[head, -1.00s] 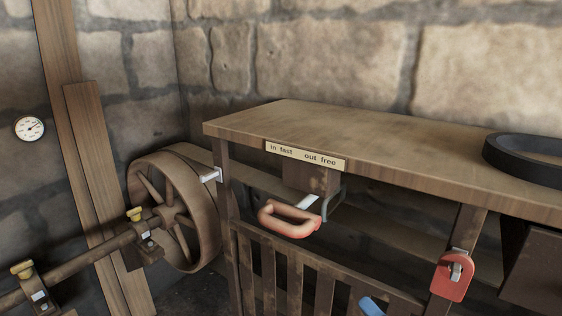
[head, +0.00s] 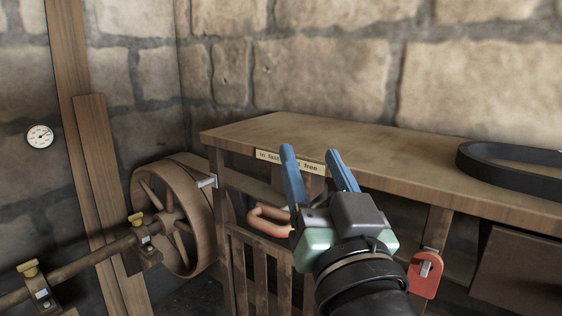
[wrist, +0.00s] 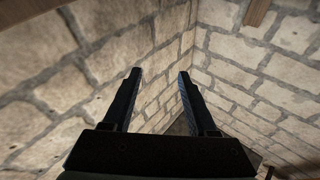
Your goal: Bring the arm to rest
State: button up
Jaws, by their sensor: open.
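My gripper (head: 316,165) is raised in front of the workbench in the head view, its two blue fingers spread apart and pointing up. Nothing is between them. It covers part of the label plate (head: 269,156) on the bench edge and part of the red looped handle (head: 266,222) below it. In the wrist view my gripper (wrist: 158,80) shows two dark fingers, apart and empty, against stone walls. Whether it touches the handle cannot be told, but it appears in front of it.
A wooden workbench (head: 400,169) holds a dark belt loop (head: 510,180) at right. A red tag-like part (head: 425,275) hangs on its front leg. At left are a large wooden pulley wheel (head: 150,192), a shaft (head: 86,262) and a wall gauge (head: 40,136). Stone walls stand behind.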

jog(key=s+a+r+t+h+p, duration=0.1)
jog(key=s+a+r+t+h, duration=0.15)
jog(key=s+r, duration=0.5)
jog(key=s+a+r+t+h+p, duration=0.15)
jog(key=s+r+t, duration=0.25)
jog(key=r, duration=0.6)
notch_tip(320, 180, up, 24)
jog(key=p, duration=2.4)
jog(key=shift+d+p, duration=0.15)
jog(key=shift+p, duration=0.2)
jog(key=shift+w, duration=0.1)
